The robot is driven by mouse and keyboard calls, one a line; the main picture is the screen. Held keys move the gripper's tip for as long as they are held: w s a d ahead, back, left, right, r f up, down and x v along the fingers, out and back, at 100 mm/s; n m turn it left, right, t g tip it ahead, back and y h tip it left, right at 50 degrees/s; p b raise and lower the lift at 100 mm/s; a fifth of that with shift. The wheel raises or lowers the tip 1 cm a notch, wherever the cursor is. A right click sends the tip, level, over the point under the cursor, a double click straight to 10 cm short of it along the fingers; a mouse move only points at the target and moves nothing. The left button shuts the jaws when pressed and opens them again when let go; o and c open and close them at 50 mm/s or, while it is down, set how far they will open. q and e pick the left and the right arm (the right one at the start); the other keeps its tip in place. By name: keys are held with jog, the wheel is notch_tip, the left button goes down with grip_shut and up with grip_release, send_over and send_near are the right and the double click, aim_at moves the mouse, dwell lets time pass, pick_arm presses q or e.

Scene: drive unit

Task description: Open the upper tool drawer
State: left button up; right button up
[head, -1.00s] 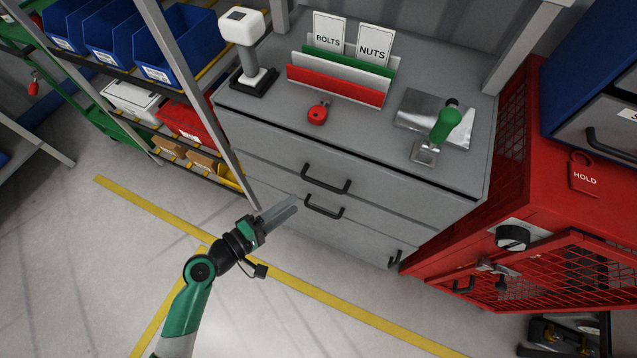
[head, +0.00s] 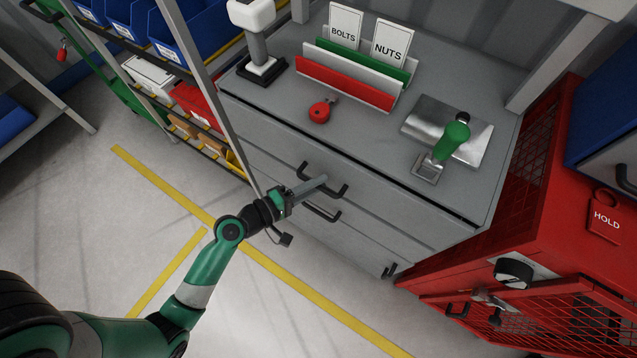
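The grey drawer cabinet (head: 262,158) shows in the head view with its drawers closed. The upper drawer has a black bar handle (head: 338,193), and a second black handle (head: 325,214) sits just below on the lower drawer. My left gripper (head: 324,182) comes in from the lower left, with its fingertips at the middle of the upper handle and covering part of it. The fingers overlap in this view, so I cannot tell their gap or whether they grip the bar. My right gripper is out of view.
A red mesh cage (head: 520,225) stands close on the right. A shelf post (head: 205,85) rises left of the drawers. The floor in front is clear.

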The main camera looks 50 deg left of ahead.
pick_arm(q)
grip_shut()
dwell(1.1)
